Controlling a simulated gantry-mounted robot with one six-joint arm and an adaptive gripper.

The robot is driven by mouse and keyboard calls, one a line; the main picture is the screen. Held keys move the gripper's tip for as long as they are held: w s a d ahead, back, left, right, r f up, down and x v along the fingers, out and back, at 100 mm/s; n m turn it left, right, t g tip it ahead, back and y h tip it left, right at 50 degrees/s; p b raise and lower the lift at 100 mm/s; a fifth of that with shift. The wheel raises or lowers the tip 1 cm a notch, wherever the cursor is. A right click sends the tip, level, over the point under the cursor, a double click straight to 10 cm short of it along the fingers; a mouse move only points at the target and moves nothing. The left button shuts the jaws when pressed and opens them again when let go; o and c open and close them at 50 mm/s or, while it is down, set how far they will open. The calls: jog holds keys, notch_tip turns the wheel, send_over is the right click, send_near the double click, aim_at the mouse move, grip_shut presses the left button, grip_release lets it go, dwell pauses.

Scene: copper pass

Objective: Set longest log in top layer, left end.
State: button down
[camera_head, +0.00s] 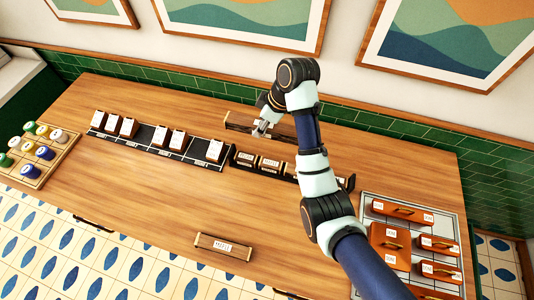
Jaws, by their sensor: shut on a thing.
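My gripper (263,130) is at the back middle of the table, over or just behind the dark holder. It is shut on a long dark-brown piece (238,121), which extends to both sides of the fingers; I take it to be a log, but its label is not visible. The arm hides part of its right side. The long dark holder (232,161) in front of it carries several brown pieces with pale labels. Another long brown piece with a white label (222,246) lies alone near the table's front edge. Which log is longest, I cannot tell.
A dark rack (150,146) with several white-faced brown blocks stands left of the holder. A wooden tray (18,173) of coloured round pieces is at the far left. A pale gridded tray (462,222) with orange-brown cases is at the right.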

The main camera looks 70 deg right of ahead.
aim_at(263, 161)
notch_tip(263, 161, down, 19)
jog(key=shift+r+b, duration=0.1)
jog(key=shift+b, duration=0.8)
jog(key=c, duration=0.5)
grip_release()
jog(key=shift+f, duration=0.2)
jog(key=shift+c, duration=0.2)
jog(key=shift+r, duration=0.3)
jog(key=p+v, duration=0.1)
jog(key=v, duration=1)
jog(key=shift+s+r+p, duration=0.15)
jog(key=shift+r+p, duration=0.2)
jog(key=shift+a, duration=0.1)
